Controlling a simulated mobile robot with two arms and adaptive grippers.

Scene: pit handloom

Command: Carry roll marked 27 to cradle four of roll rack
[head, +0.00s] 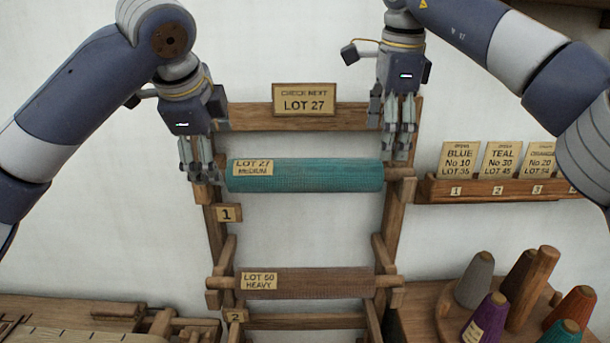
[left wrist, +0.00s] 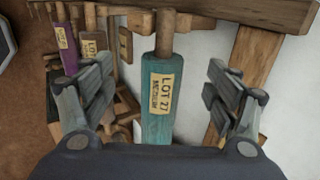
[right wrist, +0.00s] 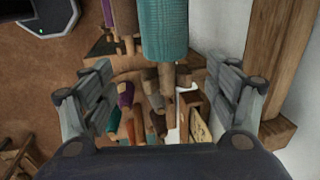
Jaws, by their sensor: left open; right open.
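The teal roll (head: 305,178) labelled LOT 27 MEDIUM lies level across the top of the wooden roll rack (head: 393,225), above the tag numbered 1 (head: 229,213). My left gripper (head: 200,176) is open at the roll's left end and hides that end in the head view. In the left wrist view the roll (left wrist: 160,125) lies between the spread fingers. My right gripper (head: 398,152) is open above the roll's right wooden end. The right wrist view shows the roll (right wrist: 163,30) and its wooden end between the open fingers. Cradle four is out of the head view.
A brown roll (head: 315,283) labelled LOT 50 HEAVY lies lower, above tag 2 (head: 236,316). A sign (head: 304,99) reads CHECK NEXT LOT 27. At right are a card shelf (head: 490,190) and several yarn cones (head: 485,317). Wooden loom parts (head: 100,312) are at lower left.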

